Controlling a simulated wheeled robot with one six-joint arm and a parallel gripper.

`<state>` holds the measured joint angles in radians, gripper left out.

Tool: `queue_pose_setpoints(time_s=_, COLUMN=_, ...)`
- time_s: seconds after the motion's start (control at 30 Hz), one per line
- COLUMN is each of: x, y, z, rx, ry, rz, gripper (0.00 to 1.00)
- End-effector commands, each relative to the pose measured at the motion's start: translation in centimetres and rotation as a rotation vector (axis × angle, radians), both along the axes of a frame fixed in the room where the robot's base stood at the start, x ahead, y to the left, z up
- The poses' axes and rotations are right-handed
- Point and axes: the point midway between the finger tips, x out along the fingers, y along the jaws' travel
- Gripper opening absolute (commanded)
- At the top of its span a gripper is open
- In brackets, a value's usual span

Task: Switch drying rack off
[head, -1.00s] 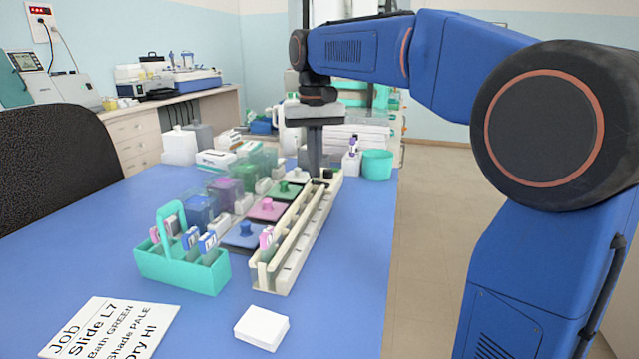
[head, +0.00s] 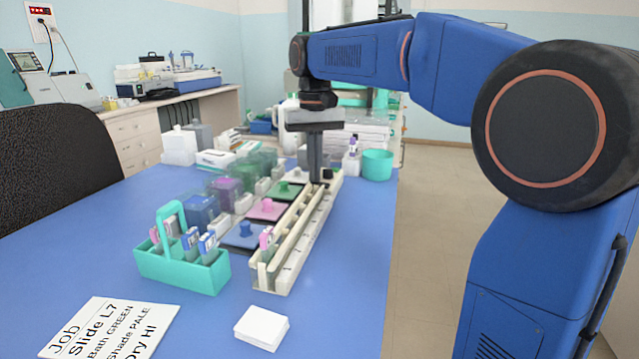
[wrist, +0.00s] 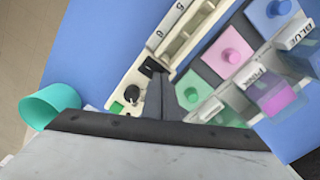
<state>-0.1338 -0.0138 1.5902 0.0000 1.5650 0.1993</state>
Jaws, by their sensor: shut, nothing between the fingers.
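The drying rack (head: 283,262) is a long cream slotted rack running away from me on the blue table. In the head view a black part (head: 327,174) shows at that end. My gripper (head: 316,181) is shut and empty, pointing straight down at the rack's far end.
A teal slide carrier (head: 180,268), a job card (head: 110,328) and a white block (head: 261,328) lie nearer. A teal cup (head: 377,165) stands right of the far end. The table right of the rack is clear.

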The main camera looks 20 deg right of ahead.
Motion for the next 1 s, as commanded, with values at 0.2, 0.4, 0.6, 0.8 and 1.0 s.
queue_pose_setpoints(time_s=0.2, x=0.0, y=0.0, z=-0.3, rx=0.000, ry=0.000, rz=0.000, gripper=0.00)
queue_pose_setpoints(time_s=0.4, x=0.0, y=0.0, z=-0.3, rx=0.000, ry=0.001, rz=0.000, gripper=0.00)
queue_pose_setpoints(time_s=0.6, x=0.0, y=0.0, z=0.8, rx=0.000, ry=0.000, rz=0.000, gripper=0.00)
queue_pose_setpoints(time_s=0.8, x=0.0, y=0.0, z=2.1, rx=0.000, ry=-0.001, rz=0.000, gripper=0.00)
queue_pose_setpoints(time_s=1.0, x=0.1, y=0.0, z=3.4, rx=0.000, ry=-0.001, rz=0.000, gripper=0.00)
